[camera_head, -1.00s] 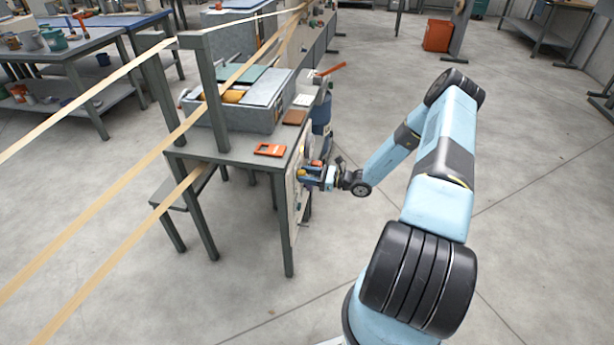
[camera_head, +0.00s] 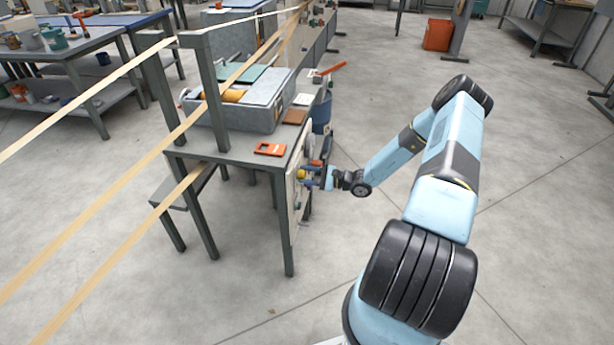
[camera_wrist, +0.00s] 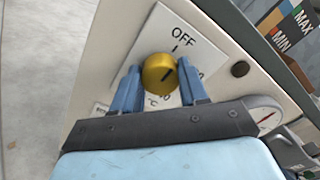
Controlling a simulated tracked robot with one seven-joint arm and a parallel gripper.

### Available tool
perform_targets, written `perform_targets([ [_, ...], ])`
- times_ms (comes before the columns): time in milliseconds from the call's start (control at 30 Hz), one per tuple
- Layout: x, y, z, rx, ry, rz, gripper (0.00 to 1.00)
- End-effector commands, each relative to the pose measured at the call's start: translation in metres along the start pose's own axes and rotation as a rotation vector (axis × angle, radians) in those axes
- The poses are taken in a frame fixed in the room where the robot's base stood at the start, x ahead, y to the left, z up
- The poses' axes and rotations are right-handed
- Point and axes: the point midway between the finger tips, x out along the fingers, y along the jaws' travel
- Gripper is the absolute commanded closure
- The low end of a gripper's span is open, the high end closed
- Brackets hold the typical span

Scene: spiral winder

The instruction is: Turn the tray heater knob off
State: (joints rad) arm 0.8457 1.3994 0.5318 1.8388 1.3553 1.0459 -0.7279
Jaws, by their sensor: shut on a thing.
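The tray heater knob (camera_wrist: 159,73) is a round yellow knob with a short black pointer line, on a white dial plate (camera_wrist: 203,52) marked OFF, with temperature figures and °C. The pointer slants toward the upper right rather than straight at the OFF tick. My gripper (camera_wrist: 158,77) has one blue finger on each side of the knob and is shut on it. In the head view, my gripper (camera_head: 314,177) is at the panel on the end of the grey bench (camera_head: 230,150), and the knob (camera_head: 301,174) shows as a small yellow spot.
The pale panel (camera_wrist: 100,78) also carries a round gauge (camera_wrist: 262,112) and a dark button (camera_wrist: 239,69). A MAX/MIN label (camera_wrist: 290,30) is beyond it. An orange item (camera_head: 270,149) lies on the bench. Tan strips (camera_head: 120,185) cross at left.

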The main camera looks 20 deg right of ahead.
Motion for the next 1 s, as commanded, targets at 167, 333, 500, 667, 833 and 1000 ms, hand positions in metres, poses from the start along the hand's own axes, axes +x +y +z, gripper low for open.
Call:
perform_targets([
  [167,-0.0006,0.0017,-0.0005,-0.021,0.001,0.002,0.87],
  [333,-0.0007,0.0021,-0.0004,-0.025,0.001,0.003,0.87],
  [500,-0.0007,0.0024,-0.0004,-0.025,0.001,0.003,0.87],
  [667,-0.0006,0.0023,-0.0002,-0.024,0.001,0.003,0.46],
  [833,-0.0004,0.0016,-0.0001,-0.024,0.001,0.002,0.31],
  [1000,-0.0003,0.0012,-0.0001,-0.025,0.0,0.001,0.31],
])
